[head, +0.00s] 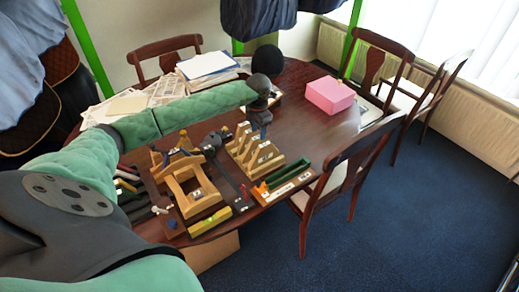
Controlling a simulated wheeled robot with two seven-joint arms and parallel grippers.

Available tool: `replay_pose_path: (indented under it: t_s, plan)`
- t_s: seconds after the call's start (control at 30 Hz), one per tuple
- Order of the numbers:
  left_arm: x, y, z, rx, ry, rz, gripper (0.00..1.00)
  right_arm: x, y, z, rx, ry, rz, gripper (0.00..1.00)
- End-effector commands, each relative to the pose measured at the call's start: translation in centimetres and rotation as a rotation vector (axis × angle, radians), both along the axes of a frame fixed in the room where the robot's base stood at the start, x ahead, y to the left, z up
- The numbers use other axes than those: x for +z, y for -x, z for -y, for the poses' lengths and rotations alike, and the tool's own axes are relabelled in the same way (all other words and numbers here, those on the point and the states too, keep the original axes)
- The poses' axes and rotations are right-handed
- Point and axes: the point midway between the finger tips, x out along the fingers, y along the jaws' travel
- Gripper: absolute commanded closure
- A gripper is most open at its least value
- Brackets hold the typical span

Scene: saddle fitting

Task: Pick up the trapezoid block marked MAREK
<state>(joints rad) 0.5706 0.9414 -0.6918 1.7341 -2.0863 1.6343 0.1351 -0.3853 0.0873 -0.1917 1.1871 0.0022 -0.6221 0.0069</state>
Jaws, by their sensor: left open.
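Whether the fingers touch the wood is unclear. My right gripper is out of view.
A light wooden frame (187,199) and a yellow-green level-like bar (209,222) lie left of it on the dark table (305,127). A green tray (286,175) is at the front right, a pink box (329,96) behind. Papers (208,65) and chairs surround the work area.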

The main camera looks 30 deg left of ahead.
Motion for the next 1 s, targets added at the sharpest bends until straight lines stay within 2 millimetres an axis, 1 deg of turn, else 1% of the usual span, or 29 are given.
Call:
replay_pose_path:
  t_s: [0.03,0.13,0.27,0.43,0.53,0.63,0.8,0.83,0.87,1.0]
  plan:
    - [-0.6,0.0,0.0,0.000,0.001,0.000,0.58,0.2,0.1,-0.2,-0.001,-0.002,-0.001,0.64]
    - [-1.1,0.1,0.0,-0.001,0.000,0.000,0.58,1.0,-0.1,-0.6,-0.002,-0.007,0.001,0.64]
    - [-2.1,0.3,0.1,-0.001,0.001,-0.001,0.58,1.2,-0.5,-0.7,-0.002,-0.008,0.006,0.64]
    - [-4.5,0.7,0.0,-0.001,0.001,-0.001,0.58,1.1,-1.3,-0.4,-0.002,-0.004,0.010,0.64]
    - [-5.7,0.6,0.0,0.000,0.001,0.000,0.58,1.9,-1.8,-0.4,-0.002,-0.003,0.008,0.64]
    - [-6.1,0.6,0.0,0.000,0.001,0.000,0.58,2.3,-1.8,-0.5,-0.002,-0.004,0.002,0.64]
    - [-6.0,0.6,0.0,-0.001,0.000,0.001,0.58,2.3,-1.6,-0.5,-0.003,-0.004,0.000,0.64]
    - [-6.0,0.6,0.0,-0.001,0.000,0.001,0.62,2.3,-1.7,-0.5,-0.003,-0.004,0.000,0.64]
    - [-6.0,0.6,0.0,-0.001,0.000,0.001,0.68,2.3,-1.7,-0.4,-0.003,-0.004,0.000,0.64]
    - [-6.0,0.6,0.0,-0.001,0.000,0.001,0.95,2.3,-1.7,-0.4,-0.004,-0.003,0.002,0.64]
